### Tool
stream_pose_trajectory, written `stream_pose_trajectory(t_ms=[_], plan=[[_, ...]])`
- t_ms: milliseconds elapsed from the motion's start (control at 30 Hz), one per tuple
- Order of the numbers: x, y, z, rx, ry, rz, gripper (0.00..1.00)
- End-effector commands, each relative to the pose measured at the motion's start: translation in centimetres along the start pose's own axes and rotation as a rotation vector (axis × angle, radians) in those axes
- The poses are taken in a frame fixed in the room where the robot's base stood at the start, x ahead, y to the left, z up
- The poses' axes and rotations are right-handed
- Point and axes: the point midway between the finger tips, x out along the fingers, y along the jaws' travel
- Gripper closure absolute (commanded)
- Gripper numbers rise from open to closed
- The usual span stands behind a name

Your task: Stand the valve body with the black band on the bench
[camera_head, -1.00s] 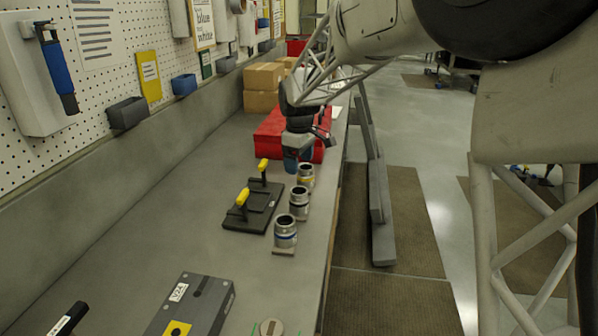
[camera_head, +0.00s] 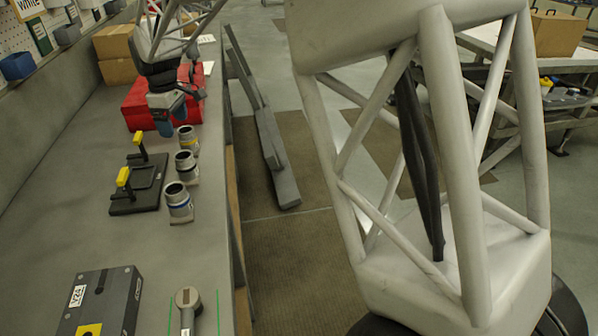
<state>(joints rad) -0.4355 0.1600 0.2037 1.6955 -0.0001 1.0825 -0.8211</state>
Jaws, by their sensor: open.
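The valve body with the black band (camera_head: 186,166) stands upright in the middle of a row of three near the bench's right edge. The one with a yellow band (camera_head: 188,139) is behind it, and the one with a blue band (camera_head: 179,203) is in front. Each seems to have a small pale base under it. My gripper (camera_head: 171,120) is open and seems empty, with blue fingertips pointing down, beyond the row near the yellow-banded body. Its exact height above the bench (camera_head: 120,235) is hard to tell.
A dark plate with yellow-topped handles (camera_head: 150,185) lies left of the row. A red box (camera_head: 135,105) is behind my gripper, with cardboard boxes (camera_head: 112,68) beyond. A grey V24 block (camera_head: 118,290) and a round-headed tool (camera_head: 187,299) between green lines lie in front.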

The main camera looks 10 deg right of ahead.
Motion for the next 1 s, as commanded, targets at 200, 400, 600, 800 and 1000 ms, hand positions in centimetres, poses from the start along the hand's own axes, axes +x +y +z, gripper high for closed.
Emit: stream_pose_trajectory(t_ms=[200, 400, 600, 800, 1000], plan=[[-0.6, -0.2, 1.2, 0.025, 0.004, 0.004, 0.20], [-2.1, -1.1, 5.0, 0.105, 0.014, 0.016, 0.20], [-4.1, -3.0, 10.7, 0.232, 0.032, 0.035, 0.20], [-5.7, -5.4, 16.6, 0.371, 0.052, 0.053, 0.20], [-6.5, -8.3, 22.2, 0.508, 0.070, 0.069, 0.20]])
